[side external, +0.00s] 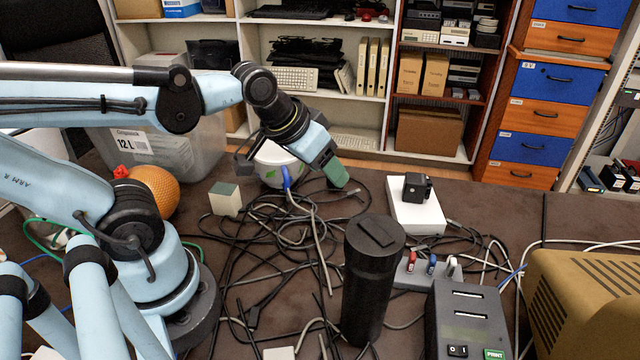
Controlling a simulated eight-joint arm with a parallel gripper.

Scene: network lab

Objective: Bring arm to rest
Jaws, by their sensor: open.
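My gripper (335,172) is at the end of the light blue arm, above the tangle of cables in the middle of the table. It points down and to the right, with a green fingertip visible. It is open, and I see nothing held in it. The arm is stretched out from its base at the left. A white bowl or cup (270,163) stands behind the wrist and is partly hidden by it.
Tangled cables (290,225) cover the middle of the table. A black cylinder (370,285) stands upright in front. A white box with a black plug (416,203), a grey-green block (225,199), an orange ball (154,190) and a clear bin (205,145) are nearby.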

